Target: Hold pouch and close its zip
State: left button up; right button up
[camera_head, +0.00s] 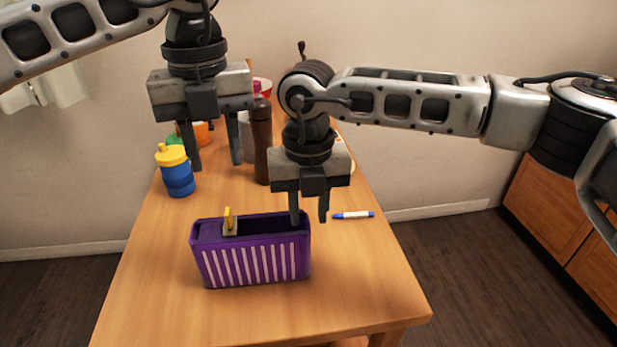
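The purple pouch (252,267) with pale vertical stripes stands upright on the wooden table, its top open along most of its length. A yellow zip pull (228,217) on a pale slider stands near the left end of the opening. My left gripper (215,166) is open and empty, above and behind the left part of the pouch. My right gripper (309,222) is at the pouch's right end with its fingers apart. Its left finger overlaps the top right corner in the picture and its right finger is outside the end. I cannot tell whether either finger touches the pouch.
A blue and white marker (353,215) lies right of the pouch. A blue bottle with yellow lid (176,172) stands at the table's left edge. A brown bottle (261,142) and other items stand behind the grippers. The table (350,290) is clear in front and at right.

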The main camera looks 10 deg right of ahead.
aim_at(309, 229)
jog(key=shift+f, duration=2.3)
grip_shut()
pick_arm(q)
grip_shut()
jog(key=a+f+m+h, duration=0.1)
jog(key=a+h, duration=0.3)
jog(key=a, duration=0.3)
jog(key=a+f+h, duration=0.2)
jog(key=a+h, duration=0.3)
jog(key=a, duration=0.2)
jog(key=shift+a+f+m, duration=0.25)
jog(key=shift+a+m, duration=0.15)
